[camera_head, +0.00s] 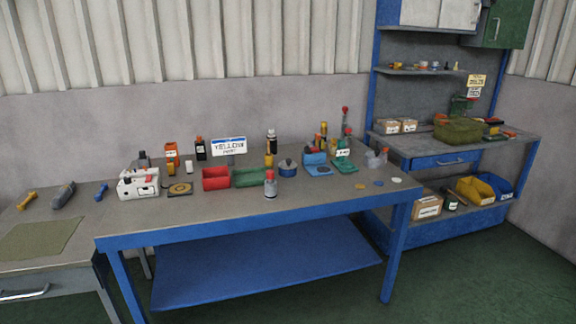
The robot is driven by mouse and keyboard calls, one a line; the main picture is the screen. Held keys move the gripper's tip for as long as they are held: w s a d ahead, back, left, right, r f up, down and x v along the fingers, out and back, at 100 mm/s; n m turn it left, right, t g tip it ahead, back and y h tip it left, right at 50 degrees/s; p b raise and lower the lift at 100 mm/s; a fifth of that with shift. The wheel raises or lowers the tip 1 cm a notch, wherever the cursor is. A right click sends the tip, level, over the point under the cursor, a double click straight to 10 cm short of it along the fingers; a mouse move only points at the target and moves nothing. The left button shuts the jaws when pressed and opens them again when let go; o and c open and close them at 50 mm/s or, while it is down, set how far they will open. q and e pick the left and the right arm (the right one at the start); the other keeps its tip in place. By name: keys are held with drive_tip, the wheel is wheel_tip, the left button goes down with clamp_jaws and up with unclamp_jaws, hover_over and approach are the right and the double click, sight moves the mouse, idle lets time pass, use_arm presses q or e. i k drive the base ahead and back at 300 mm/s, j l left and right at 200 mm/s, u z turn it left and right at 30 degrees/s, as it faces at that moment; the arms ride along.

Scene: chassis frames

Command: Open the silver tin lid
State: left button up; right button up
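No thing that I can clearly name as a silver tin with a lid shows at this size. A small silver-grey can-like container with a red top (270,184) stands upright near the front middle of the blue-framed table (340,202). A round dark blue container with a small knob on top (288,168) stands behind it to the right, and its top appears shut. Neither of my grippers is in view.
A red bin (215,178) and a green bin (249,177) stand beside the containers. A white box (138,184) is at the left. The table's front strip is mostly clear. A shelving bench (455,147) stands at the right.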

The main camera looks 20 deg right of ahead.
sight(288, 162)
drive_tip(key=i+l, duration=0.4)
drive_tip(key=i, duration=0.15)
drive_tip(key=i+l, duration=0.4)
drive_tip(key=i, duration=0.15)
drive_tip(key=i+l, duration=0.75)
drive_tip(key=i, duration=0.3)
